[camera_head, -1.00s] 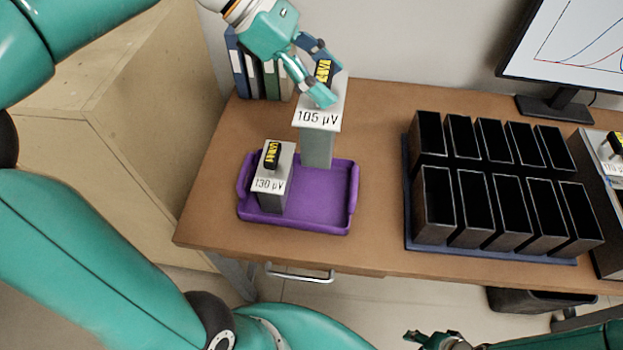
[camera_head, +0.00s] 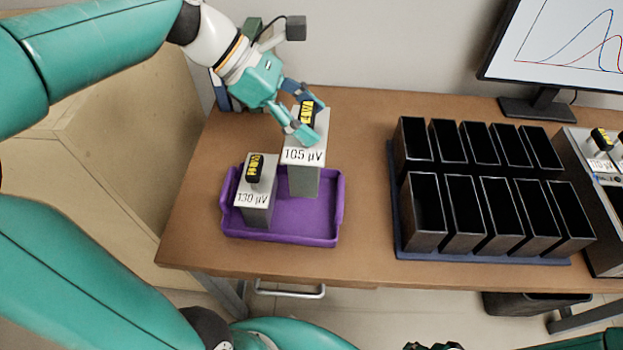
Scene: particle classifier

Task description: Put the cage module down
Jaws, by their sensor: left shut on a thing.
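The cage module labelled 105 µV (camera_head: 304,178) is a grey block with a black and yellow handle on top. My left gripper (camera_head: 305,122) is shut on its handle and holds it upright over the back right part of the purple tray (camera_head: 283,241). Its lower end is inside the tray's outline; I cannot tell whether it touches the floor. A second module labelled 130 µV (camera_head: 257,213) stands in the left part of the tray, close beside it. Only a dark bit of my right gripper (camera_head: 432,346) shows at the bottom edge; its fingers are cut off.
A rack of black open bins (camera_head: 487,192) stands right of the tray, with bare table between. A device with more modules (camera_head: 601,165) is at the right edge. A monitor (camera_head: 556,45) stands behind. Binders (camera_head: 222,92) stand behind my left gripper.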

